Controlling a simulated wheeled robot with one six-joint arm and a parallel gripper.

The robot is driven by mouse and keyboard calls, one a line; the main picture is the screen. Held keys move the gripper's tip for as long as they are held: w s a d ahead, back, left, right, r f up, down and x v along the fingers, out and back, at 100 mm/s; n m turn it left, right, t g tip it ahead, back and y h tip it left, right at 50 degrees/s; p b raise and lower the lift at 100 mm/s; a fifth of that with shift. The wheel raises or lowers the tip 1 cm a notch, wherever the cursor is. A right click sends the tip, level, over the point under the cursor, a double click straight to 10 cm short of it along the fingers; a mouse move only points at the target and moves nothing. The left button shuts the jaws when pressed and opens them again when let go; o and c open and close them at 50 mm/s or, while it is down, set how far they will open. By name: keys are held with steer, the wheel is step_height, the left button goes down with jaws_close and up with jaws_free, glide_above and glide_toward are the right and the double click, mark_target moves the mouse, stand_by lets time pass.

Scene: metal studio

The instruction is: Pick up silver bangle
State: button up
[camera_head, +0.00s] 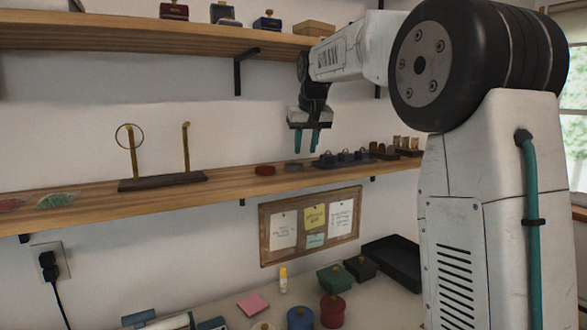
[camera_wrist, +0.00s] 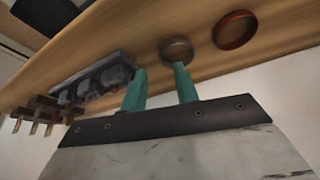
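A thin round hoop (camera_head: 118,135), the only bangle-like ring I can make out, hangs at the left post of a brass-coloured stand (camera_head: 163,181) on the lower shelf. It looks dark or brassy, so I cannot tell that it is silver. My gripper (camera_head: 306,141) is well to the right of the stand, above the lower shelf. Its teal fingers point down, apart and empty. In the wrist view the open gripper (camera_wrist: 160,86) shows with the shelf behind it, and the hoop is out of view.
A grey-brown round dish (camera_wrist: 177,50) and a reddish one (camera_wrist: 235,30) sit on the lower shelf (camera_head: 80,203) near my gripper. A dark ring display (camera_head: 343,159) is to their right. The upper shelf (camera_head: 110,37) holds small boxes. Shelf space between stand and red dish is clear.

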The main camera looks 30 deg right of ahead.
steer(key=shift+w, duration=0.3)
steer(key=x, duration=0.5)
jaws_close()
steer(key=shift+r, duration=0.85)
step_height(320, 180, up, 2)
steer(key=shift+r, duration=0.1)
steer(key=s+a, duration=0.3)
steer(key=s, duration=0.4)
steer(key=s+a+r, duration=0.1)
steer(key=s+a, duration=0.3)
steer(key=s, duration=0.3)
steer(key=shift+s, duration=0.3)
